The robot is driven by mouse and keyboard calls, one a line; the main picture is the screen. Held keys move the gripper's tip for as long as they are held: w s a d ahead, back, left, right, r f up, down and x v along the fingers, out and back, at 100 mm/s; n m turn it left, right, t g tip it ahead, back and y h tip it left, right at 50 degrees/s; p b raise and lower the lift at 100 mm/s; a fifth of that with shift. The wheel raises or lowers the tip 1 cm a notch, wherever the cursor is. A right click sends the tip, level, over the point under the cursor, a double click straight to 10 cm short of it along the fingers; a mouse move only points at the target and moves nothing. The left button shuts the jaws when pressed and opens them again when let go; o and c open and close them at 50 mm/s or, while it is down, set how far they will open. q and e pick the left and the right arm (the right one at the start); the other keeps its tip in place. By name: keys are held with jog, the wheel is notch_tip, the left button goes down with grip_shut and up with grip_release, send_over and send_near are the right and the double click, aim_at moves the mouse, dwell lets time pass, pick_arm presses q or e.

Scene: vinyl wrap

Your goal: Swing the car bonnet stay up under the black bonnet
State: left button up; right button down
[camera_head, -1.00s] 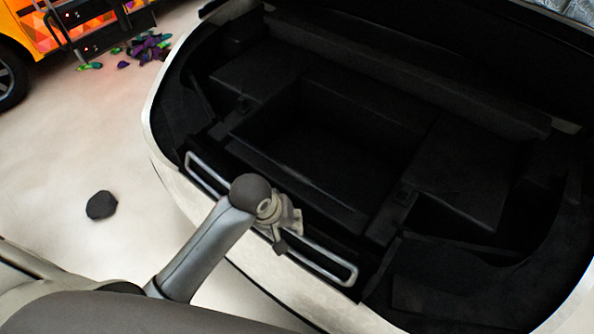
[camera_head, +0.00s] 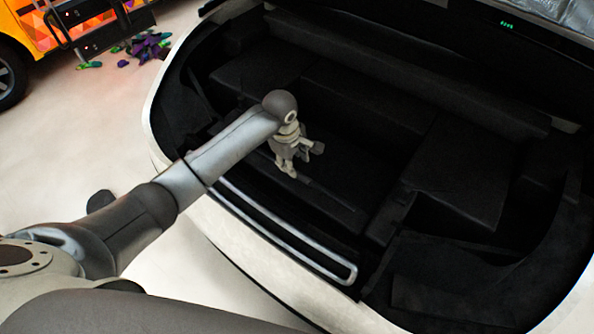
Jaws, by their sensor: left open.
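My left gripper (camera_head: 303,160) hangs over the open black bay of the white car, beyond the bay's front edge. It is open, and I see nothing between its fingers. A long, narrow silver loop-shaped bar (camera_head: 312,262) lies low along the front edge. My left arm hides its left end. I cannot tell whether this bar is the bonnet stay, and no other rod stands out. The dark panel at the top right, perhaps the black bonnet (camera_head: 470,25), is cut off by the frame. My right gripper is not in view.
The bay (camera_head: 455,185) has black steps and a recessed box below my gripper. The white car rim (camera_head: 235,255) curves around its front. An orange vehicle (camera_head: 35,30) and colourful scraps (camera_head: 145,47) are at the top left.

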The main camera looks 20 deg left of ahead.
pick_arm(q)
jog(key=f, duration=0.2)
jog(key=w+f, duration=0.1)
jog(key=f, duration=0.4)
jog(key=shift+w+d+f, duration=0.1)
jog(key=shift+w+d, duration=0.1)
jog(key=shift+d, duration=0.05)
grip_shut()
